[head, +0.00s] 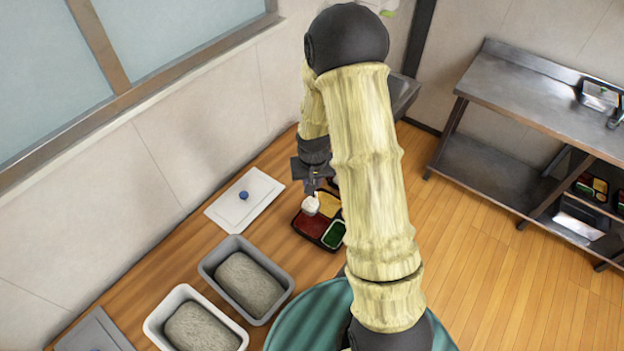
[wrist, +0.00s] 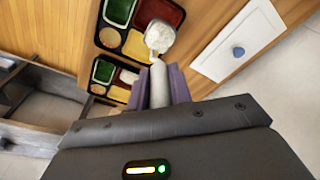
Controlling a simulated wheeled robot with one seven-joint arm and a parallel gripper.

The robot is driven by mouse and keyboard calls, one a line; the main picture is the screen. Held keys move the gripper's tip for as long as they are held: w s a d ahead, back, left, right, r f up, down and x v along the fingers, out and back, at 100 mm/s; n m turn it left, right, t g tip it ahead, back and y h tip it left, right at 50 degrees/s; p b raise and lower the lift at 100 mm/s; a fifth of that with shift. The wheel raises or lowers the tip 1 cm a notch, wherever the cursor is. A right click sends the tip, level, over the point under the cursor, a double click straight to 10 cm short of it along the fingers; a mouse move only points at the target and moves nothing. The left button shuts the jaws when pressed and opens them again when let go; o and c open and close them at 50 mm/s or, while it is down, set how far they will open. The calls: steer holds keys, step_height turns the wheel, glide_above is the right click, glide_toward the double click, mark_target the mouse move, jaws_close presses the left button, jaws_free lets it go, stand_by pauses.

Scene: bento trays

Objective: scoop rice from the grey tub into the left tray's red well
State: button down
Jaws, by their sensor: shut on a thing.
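My gripper (head: 313,188) is shut on the pale handle of a scoop (wrist: 158,84), between its purple fingers in the wrist view (wrist: 161,85). The scoop's bowl holds a heap of white rice (wrist: 160,37). It is over the left black tray (head: 321,238), at the edge of the red well (head: 311,225) and beside the yellow well (head: 328,204). It partly hides the red well in the wrist view (wrist: 158,11). I cannot tell whether the bowl touches the tray. The grey tub (head: 211,276) holds a mass of rice (head: 248,283).
A second tray (wrist: 117,88) lies beside the first. A white lid with a blue knob (head: 228,207) lies left of the tray. A white tub (head: 157,326) stands beside the grey tub, with a grey lid (head: 90,335) at lower left. A wall borders the counter.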

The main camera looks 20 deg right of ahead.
steer(key=shift+f+b, duration=0.35)
steer(key=shift+f, duration=0.4)
steer(key=w+a+f+n+g+h+b, duration=0.1)
steer(key=w+a+f+h+b, duration=0.1)
steer(key=a+f+h+b, duration=0.8)
steer(key=a+h+b, duration=0.1)
steer(key=a+h, duration=0.1)
steer(key=h, duration=0.2)
steer(key=shift+a+f+g+h+b, duration=0.2)
steer(key=shift+f+g+h+b, duration=0.1)
steer(key=shift+f+g+b, duration=0.1)
stand_by(0.7)
stand_by(1.2)
step_height(320, 180, up, 5)
steer(key=p, duration=0.3)
stand_by(0.3)
